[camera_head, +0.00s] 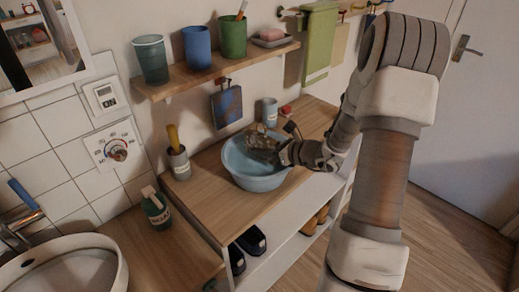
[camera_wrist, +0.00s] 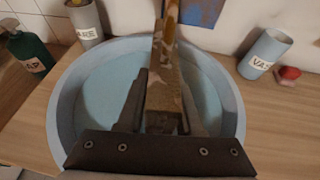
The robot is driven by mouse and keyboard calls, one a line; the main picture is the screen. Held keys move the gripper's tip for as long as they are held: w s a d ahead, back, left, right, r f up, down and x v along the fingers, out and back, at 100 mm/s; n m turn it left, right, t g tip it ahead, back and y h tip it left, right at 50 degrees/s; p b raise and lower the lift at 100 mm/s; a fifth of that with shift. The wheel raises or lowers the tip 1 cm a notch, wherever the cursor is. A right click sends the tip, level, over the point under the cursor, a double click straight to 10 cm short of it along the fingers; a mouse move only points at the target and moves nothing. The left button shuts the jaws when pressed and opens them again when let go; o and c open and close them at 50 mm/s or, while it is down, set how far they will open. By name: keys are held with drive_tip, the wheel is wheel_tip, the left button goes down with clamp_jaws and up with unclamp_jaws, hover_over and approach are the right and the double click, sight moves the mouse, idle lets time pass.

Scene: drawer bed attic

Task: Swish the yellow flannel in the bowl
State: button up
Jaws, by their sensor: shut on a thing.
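The light blue bowl (camera_head: 258,184) stands on the wooden counter and holds pale blue water; it fills much of the wrist view (camera_wrist: 62,108). My gripper (camera_head: 268,146) is over the bowl, its fingers within the rim as seen from both views. In the wrist view, the fingers (camera_wrist: 162,95) are shut on a mottled brown strip (camera_wrist: 166,82), yellowish at its far end. I cannot tell for certain that this strip is the yellow flannel, or whether it touches the water. No other clearly yellow cloth shows.
A grey cup (camera_head: 178,165) with a yellow-handled item stands left of the bowl, and a green bottle (camera_head: 156,208) farther left. A grey cup (camera_head: 270,112) and a small red thing (camera_head: 286,110) stand behind. A shelf (camera_head: 215,68) with cups is above; a green towel (camera_head: 319,42) hangs right.

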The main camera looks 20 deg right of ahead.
drive_tip(key=shift+w+d, duration=0.2)
drive_tip(key=shift+d, duration=0.3)
drive_tip(key=a, duration=0.1)
drive_tip(key=s+a+b, duration=0.1)
drive_tip(key=shift+a+f, duration=0.1)
drive_tip(key=shift+a, duration=0.2)
drive_tip(key=shift+s+a+b, duration=0.25)
drive_tip(key=shift+a+b, duration=0.1)
drive_tip(key=shift+a, duration=0.2)
drive_tip(key=shift+w+d, duration=0.2)
drive_tip(key=shift+d, duration=0.3)
drive_tip(key=shift+w+d, duration=0.15)
drive_tip(key=shift+d, duration=0.3)
drive_tip(key=shift+w+d+p, duration=0.2)
drive_tip(key=shift+d, duration=0.25)
drive_tip(key=shift+w+d+p, duration=0.15)
drive_tip(key=shift+w+d, duration=0.05)
drive_tip(key=shift+d, duration=0.25)
drive_tip(key=shift+s+a+b, duration=0.25)
drive_tip(key=shift+a+b, duration=0.05)
drive_tip(key=shift+a, duration=0.3)
drive_tip(key=shift+s+a+b, duration=0.25)
drive_tip(key=shift+a, duration=0.4)
drive_tip(key=shift+s+a+b, duration=0.25)
drive_tip(key=shift+a+b, duration=0.05)
drive_tip(key=shift+a, duration=0.3)
drive_tip(key=shift+w+d, duration=0.2)
drive_tip(key=shift+d, duration=0.3)
drive_tip(key=shift+w+d, duration=0.15)
drive_tip(key=shift+d, duration=0.3)
